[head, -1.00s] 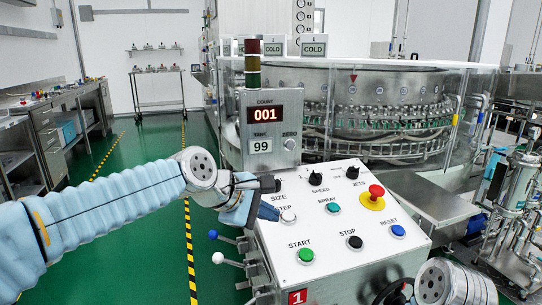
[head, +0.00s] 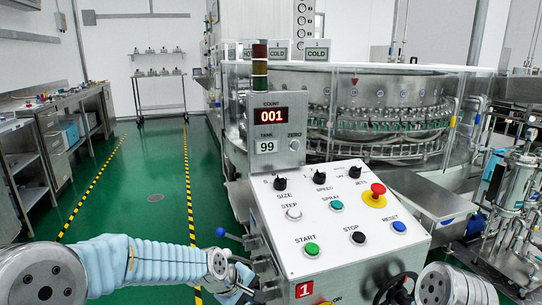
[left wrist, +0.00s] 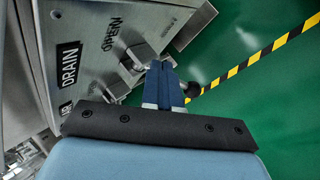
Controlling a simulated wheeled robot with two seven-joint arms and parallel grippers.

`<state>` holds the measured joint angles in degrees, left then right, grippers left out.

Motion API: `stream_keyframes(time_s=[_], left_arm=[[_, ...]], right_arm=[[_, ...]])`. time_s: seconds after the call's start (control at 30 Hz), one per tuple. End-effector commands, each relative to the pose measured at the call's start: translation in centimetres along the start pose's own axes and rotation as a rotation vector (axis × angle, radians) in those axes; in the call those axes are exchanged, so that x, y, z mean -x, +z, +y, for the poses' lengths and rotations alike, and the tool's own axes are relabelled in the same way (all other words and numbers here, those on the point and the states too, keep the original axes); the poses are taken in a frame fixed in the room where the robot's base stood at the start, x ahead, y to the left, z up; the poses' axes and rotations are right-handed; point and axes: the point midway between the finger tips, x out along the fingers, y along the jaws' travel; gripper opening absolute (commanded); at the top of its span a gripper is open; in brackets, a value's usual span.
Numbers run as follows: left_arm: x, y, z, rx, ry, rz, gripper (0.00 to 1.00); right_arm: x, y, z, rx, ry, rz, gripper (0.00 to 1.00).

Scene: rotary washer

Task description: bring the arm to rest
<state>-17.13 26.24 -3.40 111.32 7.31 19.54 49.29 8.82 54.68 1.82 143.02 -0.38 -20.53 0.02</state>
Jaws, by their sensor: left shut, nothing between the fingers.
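My left arm comes in low from the left in the head view. My left gripper (head: 262,287) is beside the lower left side of the white control console (head: 345,215), below its panel top. It also shows in the left wrist view (left wrist: 165,72), where its blue fingers are shut with nothing between them. They are close to metal fittings (left wrist: 140,55) on a plate marked DRAIN and OPEN; I cannot tell whether they touch. A black knob (left wrist: 193,89) shows just right of the fingers. My right gripper is not in view.
A blue-knobbed lever (head: 220,232) sticks out from the console's left side. A black handwheel (head: 400,288) is at its front. The count display (head: 268,115) reads 001, with the rotary washer (head: 380,105) behind. Green floor (head: 150,180) to the left is open.

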Motion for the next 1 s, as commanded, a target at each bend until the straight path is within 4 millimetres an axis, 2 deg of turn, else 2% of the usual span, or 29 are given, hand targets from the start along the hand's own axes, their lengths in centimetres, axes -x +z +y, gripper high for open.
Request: stream_keyframes(time_s=[0.03, 0.07, 0.1, 0.17, 0.2, 0.3, 0.4, 0.43, 0.5, 0.6, 1.0], left_arm=[[-2.5, -0.1, -3.5, -0.035, -0.048, -0.008, 0.0], [-4.0, 0.0, -5.7, -0.069, -0.073, -0.013, 0.0], [-5.8, 0.2, -8.8, -0.117, -0.105, -0.022, 0.0], [-8.1, 1.1, -13.5, -0.193, -0.15, -0.047, 0.0], [-9.3, 2.0, -16.6, -0.243, -0.176, -0.068, 0.0], [-11.3, 4.8, -23.6, -0.363, -0.22, -0.132, 0.0], [-11.9, 7.9, -28.9, -0.463, -0.237, -0.196, 0.0], [-11.9, 8.7, -30.0, -0.487, -0.238, -0.212, 0.0], [-11.8, 10.3, -31.9, -0.534, -0.235, -0.243, 0.0], [-11.7, 11.6, -33.3, -0.572, -0.229, -0.265, 0.0], [-11.6, 11.9, -33.6, -0.585, -0.227, -0.269, 0.0]], right_arm=[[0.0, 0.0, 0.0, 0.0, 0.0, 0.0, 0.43], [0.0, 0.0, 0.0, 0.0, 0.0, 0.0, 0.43], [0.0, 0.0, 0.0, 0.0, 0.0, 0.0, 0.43], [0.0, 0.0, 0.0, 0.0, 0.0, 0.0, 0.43], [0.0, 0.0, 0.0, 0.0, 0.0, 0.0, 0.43], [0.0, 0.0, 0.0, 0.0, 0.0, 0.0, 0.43], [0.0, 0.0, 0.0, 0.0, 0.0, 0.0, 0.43], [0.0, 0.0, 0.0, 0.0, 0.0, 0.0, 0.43], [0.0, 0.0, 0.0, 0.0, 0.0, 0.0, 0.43], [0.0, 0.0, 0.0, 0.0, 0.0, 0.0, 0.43], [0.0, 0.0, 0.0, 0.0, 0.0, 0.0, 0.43]])
